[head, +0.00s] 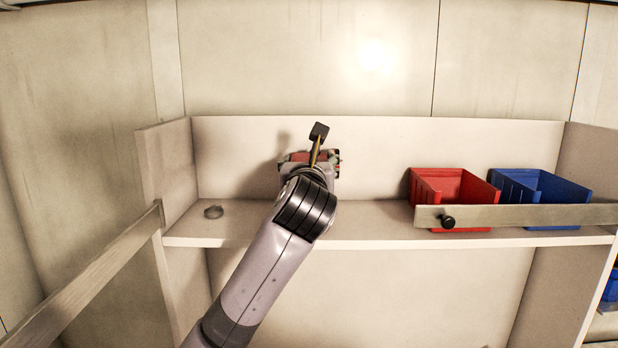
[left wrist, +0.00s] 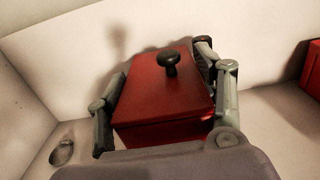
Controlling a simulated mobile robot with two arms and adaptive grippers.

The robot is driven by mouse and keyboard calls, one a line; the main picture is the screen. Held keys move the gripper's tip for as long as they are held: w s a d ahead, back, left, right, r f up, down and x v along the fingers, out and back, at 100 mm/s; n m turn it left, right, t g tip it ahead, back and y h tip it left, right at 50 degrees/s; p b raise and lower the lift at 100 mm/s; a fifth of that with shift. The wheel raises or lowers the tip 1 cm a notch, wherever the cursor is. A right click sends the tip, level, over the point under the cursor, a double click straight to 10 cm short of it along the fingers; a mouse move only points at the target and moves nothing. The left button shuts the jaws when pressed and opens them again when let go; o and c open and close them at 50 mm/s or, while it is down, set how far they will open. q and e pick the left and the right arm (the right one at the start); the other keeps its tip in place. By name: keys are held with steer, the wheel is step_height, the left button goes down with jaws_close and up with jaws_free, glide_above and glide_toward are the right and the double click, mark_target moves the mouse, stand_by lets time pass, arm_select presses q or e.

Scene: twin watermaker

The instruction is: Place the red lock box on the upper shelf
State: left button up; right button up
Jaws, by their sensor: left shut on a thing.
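The red lock box (left wrist: 160,98) has a black knob on its lid and fills the middle of the left wrist view. My left gripper (left wrist: 165,105) is shut on it, one finger on each side. In the head view the left gripper (head: 310,165) is over the upper shelf (head: 370,228), left of its middle, near the back panel. There only small red parts of the box show behind my arm. Whether its underside touches the shelf is hidden. My right gripper is not in view.
A red open bin (head: 425,190) and a blue open bin (head: 515,190) stand on the shelf's right part, behind a front rail (head: 540,214) with a black knob. A small round grey object (head: 213,212) lies at the shelf's left end. Shelf between box and red bin is clear.

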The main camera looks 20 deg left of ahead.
arm_select(q)
step_height(320, 180, down, 3)
steer(key=shift+s+r+p, duration=0.1)
steer(key=shift+p, duration=0.35)
steer(key=shift+f, duration=0.4)
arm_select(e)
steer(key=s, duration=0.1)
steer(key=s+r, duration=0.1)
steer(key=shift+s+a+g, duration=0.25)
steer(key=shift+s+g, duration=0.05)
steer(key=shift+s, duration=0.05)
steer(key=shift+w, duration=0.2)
arm_select(q)
steer(key=o, duration=1.3)
steer(key=shift+d+f, duration=0.1)
steer(key=shift+f, duration=0.1)
steer(key=o, duration=0.5)
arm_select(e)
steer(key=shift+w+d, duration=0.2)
